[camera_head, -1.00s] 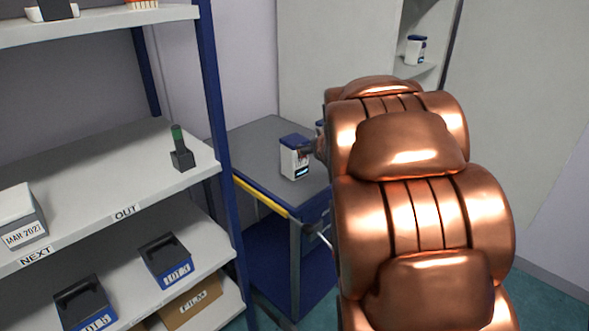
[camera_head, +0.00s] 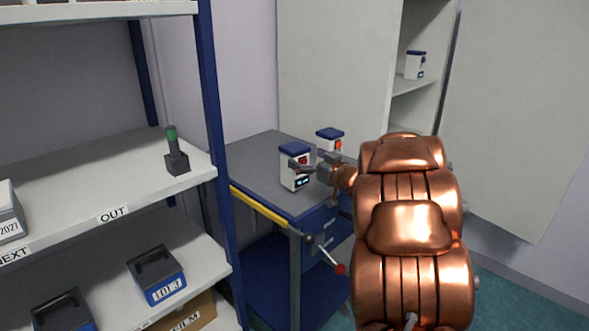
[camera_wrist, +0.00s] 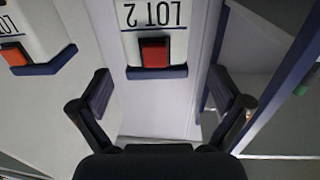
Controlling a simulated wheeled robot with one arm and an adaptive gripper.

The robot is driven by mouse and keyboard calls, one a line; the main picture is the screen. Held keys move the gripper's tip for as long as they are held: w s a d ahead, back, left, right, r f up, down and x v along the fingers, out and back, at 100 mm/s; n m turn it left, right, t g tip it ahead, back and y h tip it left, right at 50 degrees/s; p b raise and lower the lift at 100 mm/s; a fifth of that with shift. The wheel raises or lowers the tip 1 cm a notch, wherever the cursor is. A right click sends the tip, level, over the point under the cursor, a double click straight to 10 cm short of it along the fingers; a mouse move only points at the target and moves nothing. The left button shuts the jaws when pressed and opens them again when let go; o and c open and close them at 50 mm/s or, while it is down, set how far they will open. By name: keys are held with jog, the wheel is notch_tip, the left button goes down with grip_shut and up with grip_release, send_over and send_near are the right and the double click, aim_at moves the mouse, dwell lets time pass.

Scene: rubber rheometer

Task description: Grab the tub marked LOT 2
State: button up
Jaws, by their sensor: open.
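The tub marked LOT 2 (camera_wrist: 153,30) is white with a red square and a blue lid. It shows upside down at the top of the wrist view, centred between my fingers but beyond their tips. In the head view, the tub with the red square (camera_head: 289,174) stands upright on the grey-topped cart. My gripper (camera_head: 306,169) is at its right side, partly covering it. My gripper is open and empty in the wrist view (camera_wrist: 160,88). I cannot tell whether a finger touches the tub.
A second tub with an orange square (camera_head: 330,134) stands behind on the cart (camera_head: 262,150); it is at the left in the wrist view (camera_wrist: 40,35), its number cut off. A shelf rack (camera_head: 215,110) stands left. Another tub (camera_head: 415,65) sits in the wall cabinet.

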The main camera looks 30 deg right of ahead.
aim_at(295, 151)
jog(key=w, duration=0.5)
jog(key=shift+w+a+b, duration=0.2)
jog(key=shift+w+b, duration=0.1)
jog(key=shift+w, duration=0.05)
jog(key=c, duration=1.4)
